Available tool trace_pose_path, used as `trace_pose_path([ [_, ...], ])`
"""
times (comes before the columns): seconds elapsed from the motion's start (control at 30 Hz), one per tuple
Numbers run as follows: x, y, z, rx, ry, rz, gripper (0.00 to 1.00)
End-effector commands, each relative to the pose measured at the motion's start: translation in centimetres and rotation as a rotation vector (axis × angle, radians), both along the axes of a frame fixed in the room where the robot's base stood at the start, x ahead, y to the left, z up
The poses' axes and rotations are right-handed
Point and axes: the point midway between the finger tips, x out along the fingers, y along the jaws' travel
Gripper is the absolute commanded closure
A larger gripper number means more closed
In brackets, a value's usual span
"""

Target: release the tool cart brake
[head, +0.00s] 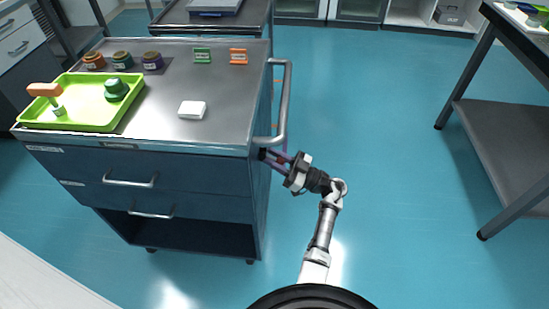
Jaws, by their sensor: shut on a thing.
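The tool cart (200,140) is dark blue with a grey metal top and stands left of centre. Its push handle (287,92) is a metal bar along the right side. My gripper (268,156) reaches from the lower right to the cart's right side, just below the near end of the handle. It is shut on a small part there, apparently the brake lever. The fingers and the cart's edge hide most of that part, so its position cannot be told.
On the cart top are a green tray (75,122) with tools, several small jars (122,60), a white block (192,109), and green (202,55) and orange (238,56) pieces. A dark table (507,130) stands at right. The blue floor (390,170) between is clear.

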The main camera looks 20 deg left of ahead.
Motion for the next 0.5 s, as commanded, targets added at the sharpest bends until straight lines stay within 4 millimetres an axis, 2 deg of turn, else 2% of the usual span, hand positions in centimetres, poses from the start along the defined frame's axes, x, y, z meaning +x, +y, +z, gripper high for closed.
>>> trace_pose_path([
  [0.27, 0.1, -0.3, 0.9, -0.097, -0.029, -0.003, 0.98],
  [0.5, 0.2, -0.6, 2.2, -0.282, -0.081, -0.004, 0.98],
])
